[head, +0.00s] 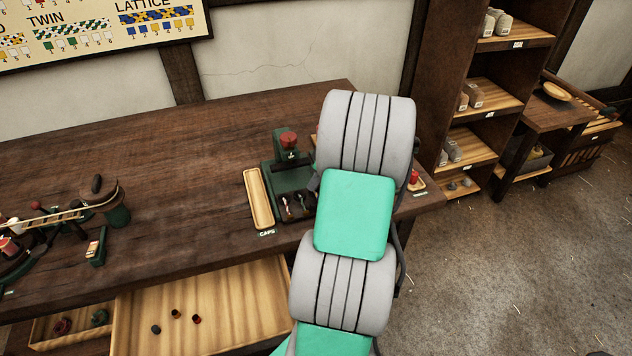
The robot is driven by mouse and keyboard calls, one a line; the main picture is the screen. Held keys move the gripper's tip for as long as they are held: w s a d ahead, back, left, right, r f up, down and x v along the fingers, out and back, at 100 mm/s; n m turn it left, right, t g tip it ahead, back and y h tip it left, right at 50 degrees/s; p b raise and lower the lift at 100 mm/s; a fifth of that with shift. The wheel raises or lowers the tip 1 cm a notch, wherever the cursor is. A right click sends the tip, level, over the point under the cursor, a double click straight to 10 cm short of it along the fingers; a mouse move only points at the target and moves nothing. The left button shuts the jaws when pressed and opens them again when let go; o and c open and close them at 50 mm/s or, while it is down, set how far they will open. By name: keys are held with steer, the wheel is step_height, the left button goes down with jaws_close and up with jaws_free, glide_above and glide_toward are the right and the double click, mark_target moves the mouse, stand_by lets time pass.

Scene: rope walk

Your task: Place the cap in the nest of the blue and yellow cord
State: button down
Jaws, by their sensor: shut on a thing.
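A dark green stand (290,178) with a red-topped post sits near the right end of the bench. Small dark nests with bits of coloured cord (286,205) show at its front. They are too small to tell which holds blue and yellow cord. The tray labelled CAPS (258,200) stands just left of the stand and looks empty. My arm crosses in front of the stand's right side. My gripper is hidden behind the arm, and no cap shows in it.
An open drawer (235,310) below the bench front holds several small dark pieces. A rope-making device (60,220) stands at the left. A small red item (414,177) stands right of my arm. Shelves (480,100) stand beyond. The bench's middle is clear.

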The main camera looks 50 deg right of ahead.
steer(key=shift+f+b, duration=0.5)
steer(key=shift+f, duration=0.1)
steer(key=c, duration=1.4)
jaws_free()
steer(key=shift+o, duration=0.2)
steer(key=v, duration=1.3)
steer(key=w+a+r+m+g, duration=0.1)
steer(key=w+a, duration=0.2)
steer(key=a, duration=0.7)
steer(key=w+a+r, duration=0.1)
steer(key=w+a, duration=0.2)
steer(key=a, duration=0.7)
steer(key=s+a+f+m, duration=0.1)
steer(key=s+a, duration=0.3)
steer(key=a, duration=0.5)
steer(key=s+a+f+m+h, duration=0.1)
steer(key=s+a+f, duration=0.2)
steer(key=s+a, duration=0.2)
steer(key=a+p, duration=0.1)
steer(key=a, duration=0.2)
steer(key=shift+a, duration=0.4)
